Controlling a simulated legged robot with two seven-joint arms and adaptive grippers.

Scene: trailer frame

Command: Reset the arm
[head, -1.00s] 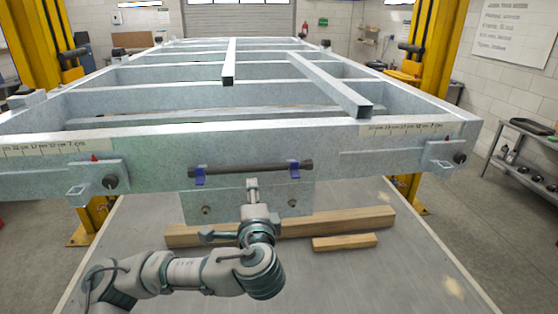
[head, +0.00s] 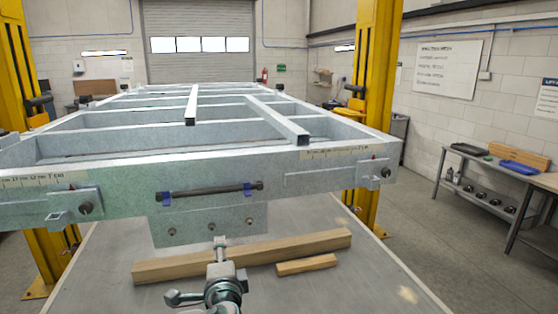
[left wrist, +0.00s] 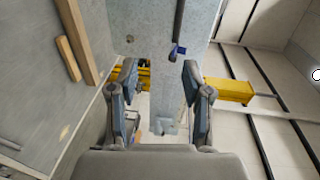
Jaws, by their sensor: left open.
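My left gripper (head: 219,243) is low in the middle of the head view, in front of the plate below the trailer frame's front beam. In the left wrist view its two fingers (left wrist: 159,85) stand apart with nothing between them. The galvanized trailer frame (head: 110,203) fills the middle and left of the head view. A dark bar (head: 212,190) rests in two blue holders on the front beam, above my gripper and apart from it. My right gripper is not in view.
Two wooden beams (head: 245,256) (head: 306,265) lie on the grey platform (head: 350,280) below the frame. Yellow lift posts (head: 376,60) stand at both sides. A bench (head: 480,185) with tools is at the right. The floor between is clear.

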